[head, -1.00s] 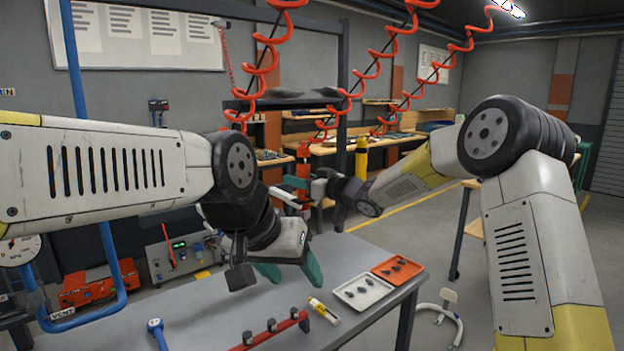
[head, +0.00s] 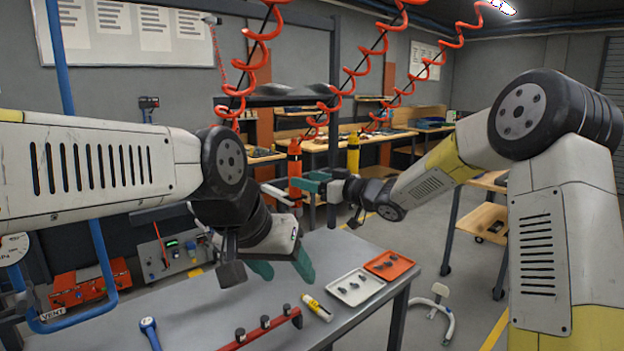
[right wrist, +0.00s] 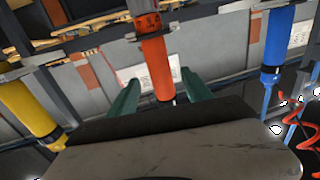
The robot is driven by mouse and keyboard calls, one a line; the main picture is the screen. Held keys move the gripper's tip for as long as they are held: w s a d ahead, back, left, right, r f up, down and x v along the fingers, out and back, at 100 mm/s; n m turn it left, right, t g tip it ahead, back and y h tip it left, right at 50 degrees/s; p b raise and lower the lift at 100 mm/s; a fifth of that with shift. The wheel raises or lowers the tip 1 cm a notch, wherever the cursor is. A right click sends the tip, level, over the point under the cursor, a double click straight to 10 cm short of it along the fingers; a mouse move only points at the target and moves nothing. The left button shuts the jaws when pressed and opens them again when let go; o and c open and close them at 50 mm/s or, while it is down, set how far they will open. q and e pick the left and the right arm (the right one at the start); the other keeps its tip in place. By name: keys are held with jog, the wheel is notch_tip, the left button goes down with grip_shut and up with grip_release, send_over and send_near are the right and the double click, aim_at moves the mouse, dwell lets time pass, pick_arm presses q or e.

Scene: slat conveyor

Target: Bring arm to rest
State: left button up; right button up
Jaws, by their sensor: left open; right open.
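My right gripper (head: 297,189) is open, with teal fingers, held above the far side of the table. A red hanging tool (head: 294,165) shows at its fingertips. In the right wrist view the red tool (right wrist: 154,58) lines up between the two parted fingers of the right gripper (right wrist: 162,88). No contact shows. My left gripper (head: 282,268) is open and empty, pointing down over the grey table, its teal fingers apart. My left arm crosses from the left edge; my right arm bends in from the right edge.
A yellow hanging tool (head: 353,155) is right of the red one; a blue tool (right wrist: 278,38) shows in the wrist view. Red coiled hoses (head: 350,75) hang above. On the table (head: 190,308) are a white tray (head: 336,294), an orange tray (head: 405,263) and a red rack (head: 283,327).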

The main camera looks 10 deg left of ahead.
jog(key=s+d+r+m+t+h, duration=0.15)
jog(key=d+h, duration=0.25)
jog(key=d, duration=0.4)
jog(key=s+d+r+m+t+h, duration=0.1)
jog(key=s+d+m+h, duration=0.25)
jog(key=d, duration=0.35)
jog(key=s+d+r+m+t+h, duration=0.15)
jog(key=d+h, duration=0.25)
jog(key=d, duration=0.4)
jog(key=s+d+f+m+g+h, duration=0.2)
jog(key=s+d, duration=0.2)
jog(key=s, duration=0.3)
jog(key=s+d+f+m+g+h, duration=0.1)
jog(key=s+d+f+m, duration=0.1)
jog(key=s+d, duration=0.4)
jog(key=s+a+f+m+g, duration=0.1)
jog(key=s+f+g, duration=0.2)
jog(key=s, duration=1.1)
jog(key=shift+s+a+f+y, duration=0.15)
jog(key=shift+s+f+y, duration=0.25)
jog(key=shift+f, duration=0.5)
